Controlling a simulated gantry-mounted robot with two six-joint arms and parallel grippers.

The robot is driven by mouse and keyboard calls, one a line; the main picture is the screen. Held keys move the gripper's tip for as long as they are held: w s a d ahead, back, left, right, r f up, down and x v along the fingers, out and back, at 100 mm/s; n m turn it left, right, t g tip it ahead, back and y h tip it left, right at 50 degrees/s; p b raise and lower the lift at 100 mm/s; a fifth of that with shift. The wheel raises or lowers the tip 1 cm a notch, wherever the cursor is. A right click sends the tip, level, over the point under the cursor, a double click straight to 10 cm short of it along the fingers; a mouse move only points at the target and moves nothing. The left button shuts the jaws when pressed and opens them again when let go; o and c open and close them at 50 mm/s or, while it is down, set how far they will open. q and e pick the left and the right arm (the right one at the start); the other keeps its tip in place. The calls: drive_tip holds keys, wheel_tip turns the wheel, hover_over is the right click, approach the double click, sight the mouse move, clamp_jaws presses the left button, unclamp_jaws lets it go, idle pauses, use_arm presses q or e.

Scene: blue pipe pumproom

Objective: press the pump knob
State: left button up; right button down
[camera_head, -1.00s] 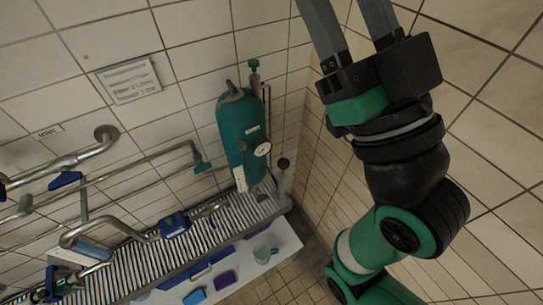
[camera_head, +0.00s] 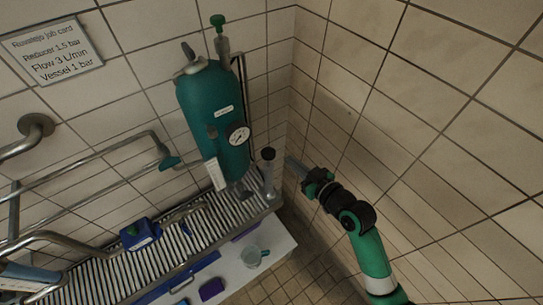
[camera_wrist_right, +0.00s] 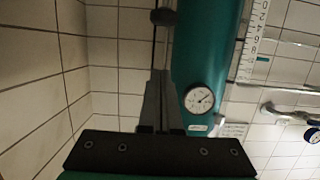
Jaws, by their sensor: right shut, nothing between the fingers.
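The pump knob (camera_head: 268,153) is a dark round cap on top of an upright clear cylinder (camera_head: 268,178), right of the green tank (camera_head: 212,110). My right gripper (camera_head: 288,160) is shut and empty. Its fingers point left, and their tips appear just right of the knob, with a small gap in the picture. In the right wrist view the fingers (camera_wrist_right: 158,75) are together, and a dark round piece (camera_wrist_right: 163,16), which looks like the knob, shows beyond the tips. My left gripper is not in view.
The tank carries a round gauge (camera_head: 238,136) and a white scale (camera_head: 214,174). Pipes and a blue valve (camera_head: 139,234) lie left. The tiled right wall (camera_head: 380,90) is close to my arm.

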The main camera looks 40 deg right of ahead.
drive_tip(key=shift+r, duration=0.15)
drive_tip(key=b, duration=0.1)
hover_over(268, 159)
drive_tip(key=s+d, duration=0.1)
wheel_tip(268, 159, down, 2)
drive_tip(key=f, duration=0.3)
drive_tip(key=f+b, duration=0.1)
drive_tip(key=shift+d+f, duration=0.2)
drive_tip(key=shift+d, duration=0.05)
